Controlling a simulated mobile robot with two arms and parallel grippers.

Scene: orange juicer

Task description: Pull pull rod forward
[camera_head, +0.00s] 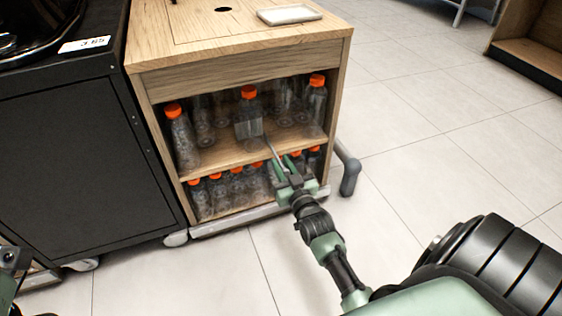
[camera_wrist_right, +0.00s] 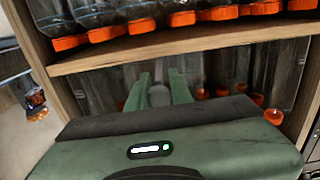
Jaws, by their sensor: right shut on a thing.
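My right gripper (camera_head: 281,163) is in front of the wooden cabinet, level with the middle shelf. It is shut on the pull rod (camera_head: 271,148), a thin grey rod that runs up and back from between the fingers toward the upper bottles. In the right wrist view, which looks inverted, the gripper's green fingers (camera_wrist_right: 158,88) stand either side of a rounded grey end of the rod (camera_wrist_right: 158,96). Where the rod's far end attaches is hard to make out.
The wooden cabinet (camera_head: 240,56) holds clear bottles with orange caps on two shelves. One bottle (camera_head: 249,118) stands right behind the rod. A black cabinet (camera_head: 85,160) is at left. A grey bent handle (camera_head: 348,170) stands at right.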

